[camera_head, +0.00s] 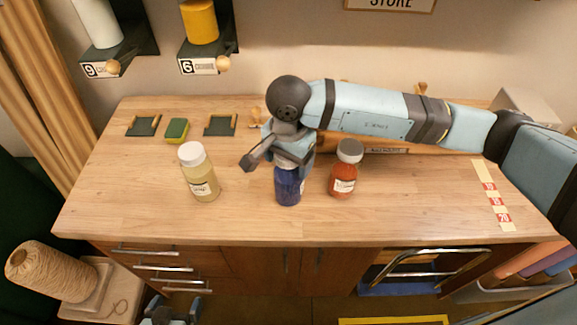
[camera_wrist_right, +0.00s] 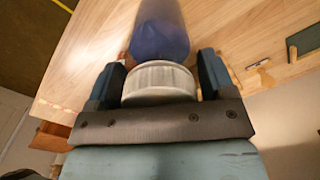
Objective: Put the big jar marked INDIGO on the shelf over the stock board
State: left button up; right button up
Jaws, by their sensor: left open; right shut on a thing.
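A blue jar (camera_head: 289,187) stands on the wooden table, its lid covered by my right gripper (camera_head: 290,158) from above. In the right wrist view the jar's blue body (camera_wrist_right: 160,38) and white ribbed lid (camera_wrist_right: 158,82) sit between the two fingers of my right gripper (camera_wrist_right: 161,84); the gripper is shut on the jar. I cannot read any INDIGO mark. My left gripper (camera_head: 171,312) is open and empty at the bottom edge, low in front of the table. The stock board is mostly hidden behind my right arm; I cannot make out its shelf.
A pale yellow jar (camera_head: 200,175) stands left of the blue jar, and a red-orange jar (camera_head: 343,172) stands close on its right. A green sponge (camera_head: 176,130) lies at the back left. Wall brackets hold a white jar (camera_head: 98,22) and a yellow jar (camera_head: 200,21). The front left tabletop is clear.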

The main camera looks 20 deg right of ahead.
jog(key=shift+f, duration=1.6)
jog(key=shift+f, duration=0.2)
jog(key=o, duration=1.5)
jog(key=shift+o, duration=0.2)
jog(key=shift+r, duration=0.15)
